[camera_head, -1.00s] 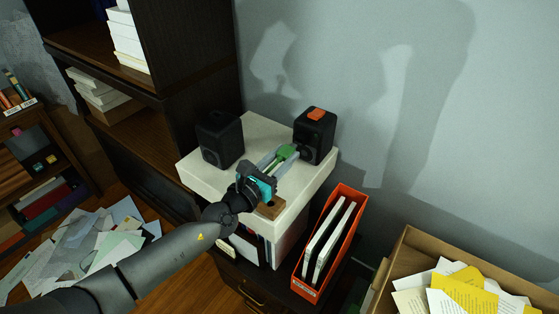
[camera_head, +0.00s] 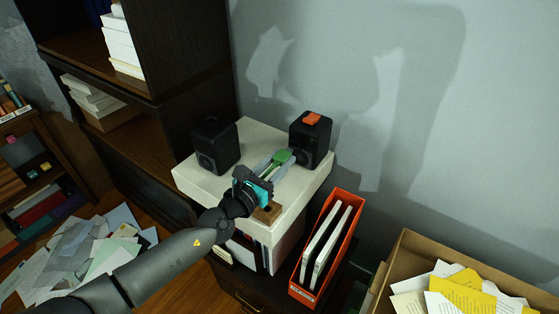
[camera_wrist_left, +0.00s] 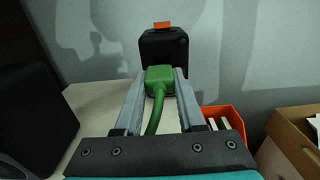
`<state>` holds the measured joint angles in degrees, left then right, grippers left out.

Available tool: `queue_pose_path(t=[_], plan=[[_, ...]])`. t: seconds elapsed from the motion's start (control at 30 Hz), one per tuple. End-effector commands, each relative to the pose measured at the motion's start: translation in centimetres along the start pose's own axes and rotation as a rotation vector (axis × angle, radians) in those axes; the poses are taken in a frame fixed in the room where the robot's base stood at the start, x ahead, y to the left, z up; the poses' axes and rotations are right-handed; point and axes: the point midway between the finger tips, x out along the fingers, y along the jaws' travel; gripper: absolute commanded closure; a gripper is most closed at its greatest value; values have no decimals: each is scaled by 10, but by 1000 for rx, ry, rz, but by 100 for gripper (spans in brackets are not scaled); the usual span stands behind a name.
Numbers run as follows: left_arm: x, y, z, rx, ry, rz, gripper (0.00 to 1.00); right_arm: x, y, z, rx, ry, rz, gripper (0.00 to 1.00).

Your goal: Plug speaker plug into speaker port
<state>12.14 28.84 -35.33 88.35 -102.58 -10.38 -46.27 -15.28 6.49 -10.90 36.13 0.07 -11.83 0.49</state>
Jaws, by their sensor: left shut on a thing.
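My left gripper (camera_head: 280,158) reaches over the white cabinet top and is shut on a green plug (camera_head: 284,155). In the left wrist view the green plug (camera_wrist_left: 160,75) sits between the two grey fingers, with its green cable (camera_wrist_left: 155,115) running back toward the wrist. A black speaker (camera_head: 311,138) with an orange piece (camera_head: 313,118) on top stands right in front of the plug; it also shows in the left wrist view (camera_wrist_left: 165,50). The port is hidden, and I cannot tell whether the plug touches the speaker. My right gripper is not in view.
A second black speaker (camera_head: 216,145) stands at the left on the white top (camera_head: 255,135). A small brown block (camera_head: 267,212) lies near the front edge. An orange file holder (camera_head: 346,207) and a cardboard box of papers (camera_head: 408,246) stand to the right.

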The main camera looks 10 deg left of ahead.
Motion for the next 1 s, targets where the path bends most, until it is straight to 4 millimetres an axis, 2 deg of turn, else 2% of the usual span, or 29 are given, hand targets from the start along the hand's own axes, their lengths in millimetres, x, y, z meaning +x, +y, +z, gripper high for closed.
queue_pose_path(t=[0.43, 1.0], plan=[[2, 0, 0, 0, -1, 0, 100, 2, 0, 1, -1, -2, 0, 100], [18, 0, 0, 0, -2, 0, 100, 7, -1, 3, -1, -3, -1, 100]])
